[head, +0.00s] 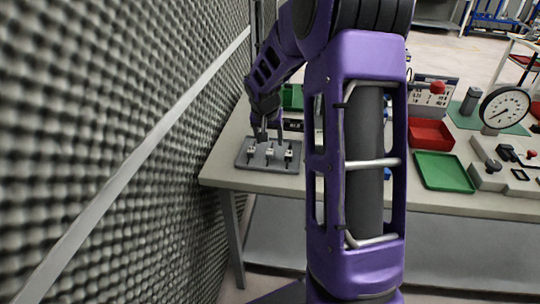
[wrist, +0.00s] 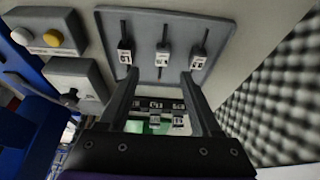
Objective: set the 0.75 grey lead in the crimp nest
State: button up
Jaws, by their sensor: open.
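A grey plate (head: 243,160) lies on the left end of the bench and holds three small upright pieces with white tags. The same plate (wrist: 147,80) shows at the top of the wrist view, with a left tagged piece (wrist: 125,52), a middle one (wrist: 163,55) and a right one (wrist: 198,58). Their tags are too small to read surely, so I cannot tell which is the 0.75 grey lead. My gripper (head: 265,135) is over the plate's far edge, pointing down. In the wrist view my gripper (wrist: 158,76) is open, with nothing seen between its fingertips. I cannot make out the crimp nest.
A grey foam wall (head: 110,150) stands close on the left. On the bench (head: 470,205) to the right are a red tray (head: 432,146), a green tray (head: 443,186) and a dial gauge (head: 505,108). A box with yellow and white buttons (wrist: 45,38) shows in the wrist view. My arm hides the bench's middle.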

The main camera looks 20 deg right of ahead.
aim_at(270, 150)
jog(key=shift+w+x, duration=0.15)
jog(key=shift+x, duration=1.55)
jog(key=shift+w+x, duration=0.15)
jog(key=shift+x, duration=1.55)
jog(key=shift+r, duration=0.1)
jog(key=shift+c, duration=0.3)
grip_shut()
